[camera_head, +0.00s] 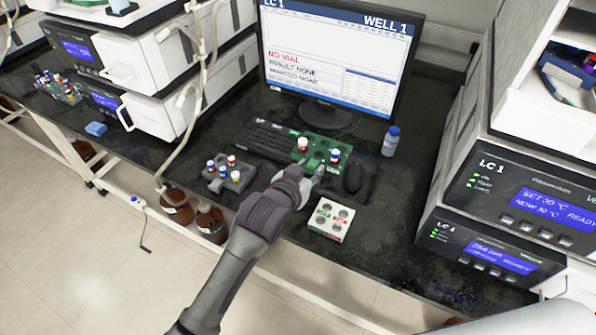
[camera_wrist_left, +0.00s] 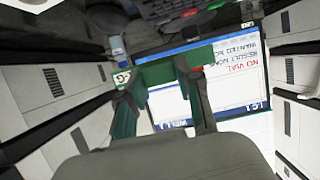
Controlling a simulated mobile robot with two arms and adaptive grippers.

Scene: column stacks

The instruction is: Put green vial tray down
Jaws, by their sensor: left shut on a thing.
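The green vial tray (camera_head: 318,147) is in front of the monitor, over the right end of the keyboard in the head view. My left gripper (camera_head: 311,174) is shut on the tray's near side. In the left wrist view the green tray (camera_wrist_left: 200,53) spans both fingers of my gripper (camera_wrist_left: 158,82). I cannot tell whether the tray touches anything below it. My right gripper is not in view.
A grey tray with vials (camera_head: 229,176) is left of my arm, and a white tray (camera_head: 331,220) is to its right. The keyboard (camera_head: 262,139) is left. The black bench's front right is clear.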

